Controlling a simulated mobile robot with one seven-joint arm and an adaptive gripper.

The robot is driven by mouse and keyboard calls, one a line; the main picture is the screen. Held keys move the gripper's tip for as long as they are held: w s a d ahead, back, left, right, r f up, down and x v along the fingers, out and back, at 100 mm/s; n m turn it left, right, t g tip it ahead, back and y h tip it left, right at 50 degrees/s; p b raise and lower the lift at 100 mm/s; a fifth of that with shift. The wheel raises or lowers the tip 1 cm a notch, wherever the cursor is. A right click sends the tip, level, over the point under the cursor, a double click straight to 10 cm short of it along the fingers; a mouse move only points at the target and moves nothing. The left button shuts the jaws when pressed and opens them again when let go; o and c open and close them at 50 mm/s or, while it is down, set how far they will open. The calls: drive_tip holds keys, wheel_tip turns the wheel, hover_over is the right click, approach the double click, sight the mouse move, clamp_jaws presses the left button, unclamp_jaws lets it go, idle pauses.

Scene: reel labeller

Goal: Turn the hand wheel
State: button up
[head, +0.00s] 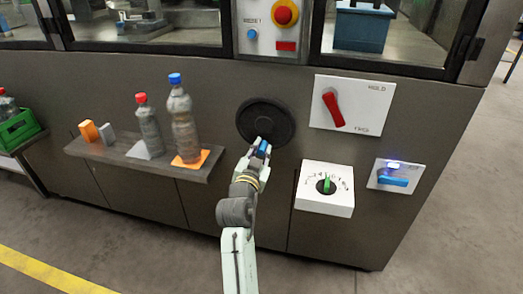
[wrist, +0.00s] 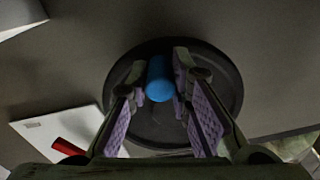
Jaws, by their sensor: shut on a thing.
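The hand wheel (head: 265,120) is a black disc on the machine's grey front panel. It has a blue knob (head: 263,147) near its lower rim in the head view. In the wrist view the wheel (wrist: 150,127) fills the middle, and the blue knob (wrist: 160,80) stands out between the two fingers. My gripper (head: 260,152) reaches the wheel from below and is shut on the blue knob. In the wrist view my gripper's pads (wrist: 160,90) lie on both sides of the knob. The head view hides part of the knob behind the fingers.
Right of the wheel are a red switch (head: 333,107) on a white plate, a white box with a green dial (head: 326,185) and a blue handle (head: 392,177). Left is a shelf (head: 135,162) with two bottles. A red emergency button (head: 285,12) is above.

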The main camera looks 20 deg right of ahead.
clamp_jaws()
